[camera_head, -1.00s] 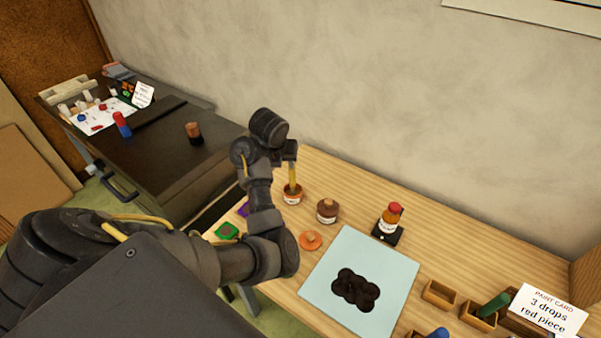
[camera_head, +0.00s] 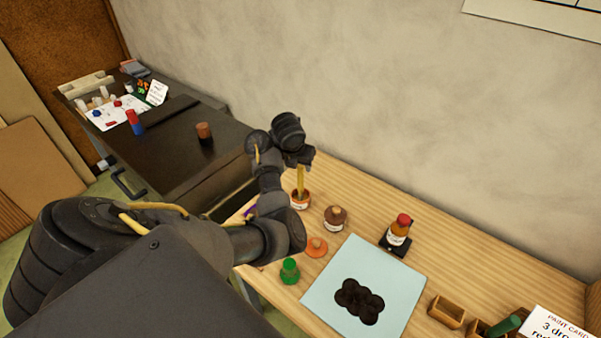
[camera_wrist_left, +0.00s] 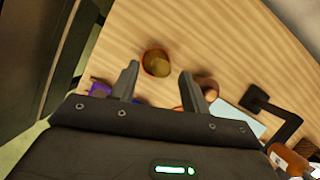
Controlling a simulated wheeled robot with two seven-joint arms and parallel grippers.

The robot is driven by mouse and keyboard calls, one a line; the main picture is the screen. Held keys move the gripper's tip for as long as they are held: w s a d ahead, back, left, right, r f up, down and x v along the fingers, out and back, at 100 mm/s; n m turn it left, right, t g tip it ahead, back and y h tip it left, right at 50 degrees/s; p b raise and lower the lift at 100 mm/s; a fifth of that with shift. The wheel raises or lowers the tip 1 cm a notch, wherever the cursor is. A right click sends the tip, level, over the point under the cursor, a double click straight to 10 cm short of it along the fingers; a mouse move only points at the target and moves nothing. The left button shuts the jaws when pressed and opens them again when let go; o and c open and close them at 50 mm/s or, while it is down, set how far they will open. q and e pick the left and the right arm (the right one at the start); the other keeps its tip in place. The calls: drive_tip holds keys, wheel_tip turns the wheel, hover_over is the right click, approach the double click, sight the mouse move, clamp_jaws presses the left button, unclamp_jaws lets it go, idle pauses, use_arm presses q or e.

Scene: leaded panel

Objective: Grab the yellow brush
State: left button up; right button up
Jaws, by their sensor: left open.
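The yellow brush (camera_head: 300,180) stands upright in a small orange-rimmed jar (camera_head: 300,202) on the wooden table. In the left wrist view, the jar (camera_wrist_left: 147,69) shows from above, with a blurred yellowish shape, likely the brush (camera_wrist_left: 157,65), inside it. My left gripper (camera_wrist_left: 160,86) is open, its two fingers apart, with the jar showing beyond and between the fingertips. In the head view, my left wrist is above the brush and hides its upper end. I cannot tell whether the fingers touch the brush. My right gripper is not in view.
A brown-topped jar (camera_head: 335,217), an orange lid (camera_head: 317,247) and a green knobbed piece (camera_head: 290,270) are nearby. A red-capped bottle (camera_head: 399,230) stands on a black block. A pale blue sheet (camera_head: 390,271) holds dark round pieces. A dark bench (camera_head: 176,155) stands left.

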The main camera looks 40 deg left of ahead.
sight(301, 171)
use_arm(q)
drive_tip(key=shift+f, duration=0.1)
drive_tip(key=shift+w+f, duration=0.1)
drive_tip(key=shift+f, duration=0.1)
drive_tip(key=x, duration=0.2)
drive_tip(key=shift+a+f, duration=0.1)
drive_tip(key=shift+f, duration=0.25)
drive_tip(key=shift+w+a+f, duration=0.15)
drive_tip(key=shift+w+f, duration=0.15)
drive_tip(key=shift+f, duration=0.25)
drive_tip(key=shift+w+f, duration=0.2)
drive_tip(key=shift+f, duration=0.1)
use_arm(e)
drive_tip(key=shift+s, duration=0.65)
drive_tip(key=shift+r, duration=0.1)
use_arm(q)
clamp_jaws()
